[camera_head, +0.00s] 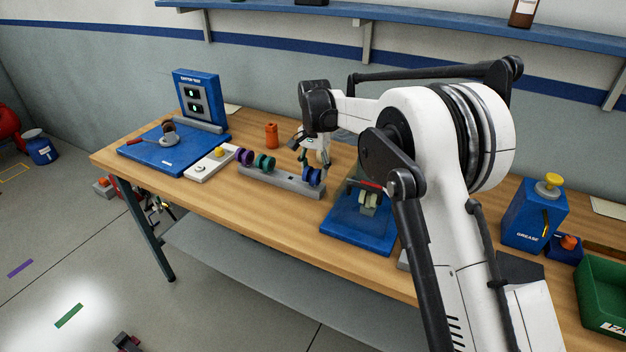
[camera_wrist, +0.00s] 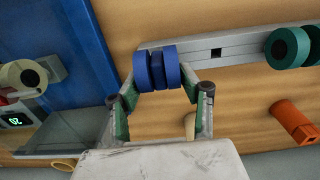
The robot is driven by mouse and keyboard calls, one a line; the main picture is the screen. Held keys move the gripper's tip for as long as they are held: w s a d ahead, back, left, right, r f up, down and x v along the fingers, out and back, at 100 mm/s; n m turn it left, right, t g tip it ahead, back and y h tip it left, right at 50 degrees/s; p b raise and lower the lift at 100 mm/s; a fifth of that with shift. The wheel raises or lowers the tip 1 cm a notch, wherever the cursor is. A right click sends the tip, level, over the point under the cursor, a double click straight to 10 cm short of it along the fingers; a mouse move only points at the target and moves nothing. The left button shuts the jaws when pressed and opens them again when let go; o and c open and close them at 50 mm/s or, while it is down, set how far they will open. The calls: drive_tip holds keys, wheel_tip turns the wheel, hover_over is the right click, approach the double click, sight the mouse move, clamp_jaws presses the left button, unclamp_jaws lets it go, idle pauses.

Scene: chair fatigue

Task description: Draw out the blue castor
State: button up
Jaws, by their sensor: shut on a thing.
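The blue castor (camera_head: 312,176) has twin wheels and sits at the right end of a grey rack (camera_head: 285,184) on the workbench. My gripper (camera_head: 308,160) reaches down to it from behind. In the wrist view the blue castor (camera_wrist: 163,68) lies between the two fingers of my gripper (camera_wrist: 161,88), one on each side, and the fingers are shut on it. The castor is still at the rack; its stem is hidden, so I cannot tell how deep it sits.
Green (camera_head: 265,162) and purple (camera_head: 245,156) castors stand farther left on the rack. An orange object (camera_head: 271,135) is behind it. A blue fixture (camera_head: 350,228) with a pale castor (camera_head: 368,203) stands close on the right. A blue test station (camera_head: 160,155) is at the left.

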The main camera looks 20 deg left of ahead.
drive_tip(key=shift+r+p, duration=0.35)
drive_tip(key=shift+r, duration=1)
drive_tip(key=shift+r+p, duration=0.65)
drive_tip(key=shift+r, duration=1.35)
